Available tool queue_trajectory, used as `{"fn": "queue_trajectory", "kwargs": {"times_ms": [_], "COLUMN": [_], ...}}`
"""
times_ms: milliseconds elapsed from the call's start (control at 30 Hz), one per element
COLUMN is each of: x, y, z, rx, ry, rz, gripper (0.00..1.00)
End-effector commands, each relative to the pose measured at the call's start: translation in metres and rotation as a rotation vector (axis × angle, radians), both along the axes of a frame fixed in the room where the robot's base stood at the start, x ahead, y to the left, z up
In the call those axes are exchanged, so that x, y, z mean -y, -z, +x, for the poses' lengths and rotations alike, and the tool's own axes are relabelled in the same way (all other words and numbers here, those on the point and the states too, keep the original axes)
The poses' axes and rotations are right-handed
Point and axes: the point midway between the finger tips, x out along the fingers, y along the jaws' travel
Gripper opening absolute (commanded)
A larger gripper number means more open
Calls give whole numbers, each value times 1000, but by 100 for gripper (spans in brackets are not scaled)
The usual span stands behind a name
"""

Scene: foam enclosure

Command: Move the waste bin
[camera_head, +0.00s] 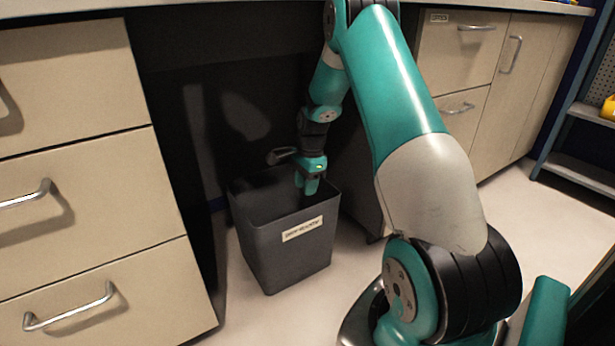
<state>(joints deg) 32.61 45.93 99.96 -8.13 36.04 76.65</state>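The waste bin (285,255) is a dark grey, open-topped tub with a white label on its front. It stands upright on the floor in the dark gap between the cabinets. My gripper (311,188) is at the bin's top, by its back right rim, with the teal fingers pointing down. The fingers overlap the rim and opening in this view. I cannot tell whether they straddle the rim, touch it or are closed on it. The inside of the bin is dark, and its bottom is hidden.
A drawer cabinet (85,170) stands close on the left, with protruding handles. More cabinets (490,70) are behind my arm on the right, under the worktop. A shelf rack (590,115) stands at the far right. The floor (545,225) on the right is clear.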

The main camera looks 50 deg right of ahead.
Motion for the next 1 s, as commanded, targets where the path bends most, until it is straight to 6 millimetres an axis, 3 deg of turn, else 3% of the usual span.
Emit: {"fn": "queue_trajectory", "kwargs": {"times_ms": [33,100,500,700,1000], "x": [-2,-4,-12,-14,-14], "y": [17,31,103,119,121], "z": [0,0,3,4,4], "rx": [-2,-3,0,0,1], "ry": [0,-1,-1,-1,-1], "rz": [0,2,0,0,0], "gripper": [36,36,36,36,36]}}
